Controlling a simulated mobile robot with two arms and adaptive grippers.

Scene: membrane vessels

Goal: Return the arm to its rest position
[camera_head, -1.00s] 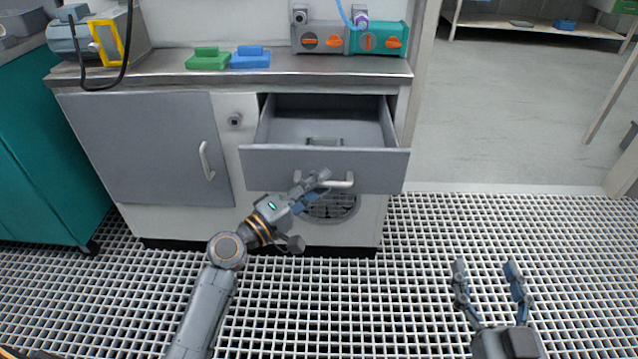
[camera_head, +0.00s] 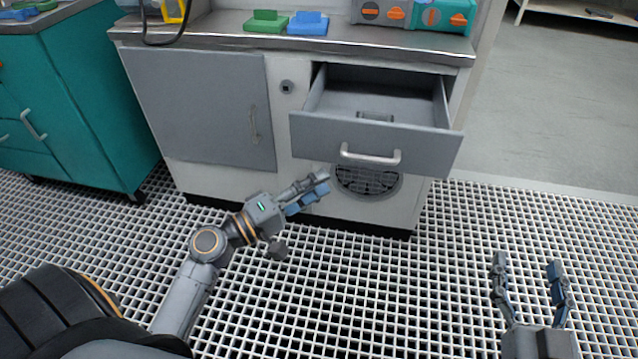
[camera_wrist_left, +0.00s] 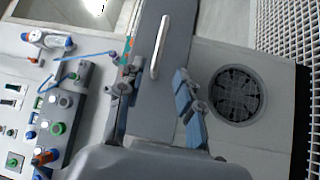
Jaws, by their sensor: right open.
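My left gripper (camera_head: 318,186) is in front of the cabinet, below and left of the open drawer's handle, clear of it. In the left wrist view its two fingers (camera_wrist_left: 152,92) are spread apart with nothing between them. The drawer (camera_head: 375,146) is pulled out, and its handle (camera_head: 370,157) is free; the handle also shows in the left wrist view (camera_wrist_left: 160,47). A small grey item (camera_head: 376,117) lies in the drawer. My right gripper (camera_head: 527,275) is open and empty above the grating floor at the lower right.
The cabinet door (camera_head: 200,105) left of the drawer is shut. A green block (camera_head: 266,22) and a blue block (camera_head: 308,24) sit on the worktop. A teal cabinet (camera_head: 75,100) stands at the left. The grating floor (camera_head: 480,225) around the right gripper is clear.

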